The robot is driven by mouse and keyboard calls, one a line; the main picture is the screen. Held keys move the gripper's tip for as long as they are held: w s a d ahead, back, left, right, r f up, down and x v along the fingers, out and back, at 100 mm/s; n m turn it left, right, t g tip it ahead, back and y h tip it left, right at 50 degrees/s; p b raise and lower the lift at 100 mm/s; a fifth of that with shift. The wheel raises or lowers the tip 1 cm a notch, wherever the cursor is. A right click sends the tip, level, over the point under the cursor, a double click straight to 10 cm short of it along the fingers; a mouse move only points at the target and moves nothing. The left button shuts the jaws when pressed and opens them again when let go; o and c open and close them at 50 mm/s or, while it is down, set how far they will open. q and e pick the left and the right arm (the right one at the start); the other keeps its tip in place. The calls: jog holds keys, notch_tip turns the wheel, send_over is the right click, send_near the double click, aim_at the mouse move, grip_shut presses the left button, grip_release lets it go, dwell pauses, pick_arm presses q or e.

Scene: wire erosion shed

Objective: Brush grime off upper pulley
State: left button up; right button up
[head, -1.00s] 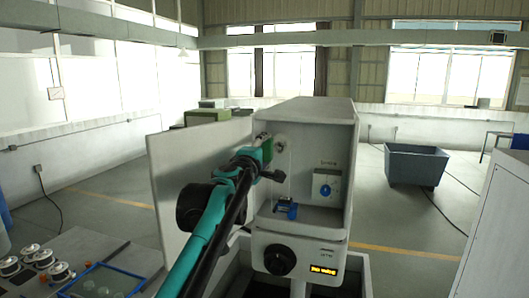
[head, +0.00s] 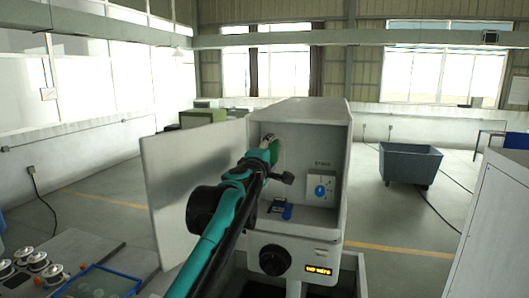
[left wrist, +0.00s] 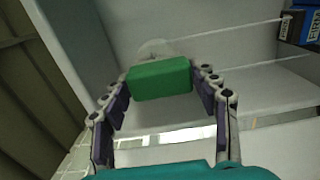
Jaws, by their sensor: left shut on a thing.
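My left gripper (left wrist: 160,95) is shut on a green block-shaped brush (left wrist: 160,79), gripped between its two dark-padded fingers. In the head view the same gripper (head: 270,153) reaches into the open machine cabinet (head: 347,150), at its upper left, with a bit of green showing. A pale round pulley (left wrist: 155,48) sits just beyond the brush in the left wrist view, its lower part hidden by the brush. Any bristles are hidden, so I cannot tell whether they touch the pulley. My right gripper is not in view.
The cabinet door (head: 180,185) stands open at the left. A blue part (head: 281,208) and a panel with a blue dial (head: 320,187) are inside the cabinet. Spools (head: 40,262) and a blue-framed tray (head: 103,282) lie at the lower left. A grey bin (head: 410,162) stands at right.

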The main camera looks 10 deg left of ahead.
pick_arm(q)
jog(key=shift+d, duration=1.6)
jog(key=shift+w+p, duration=0.1)
jog(key=shift+p, duration=0.25)
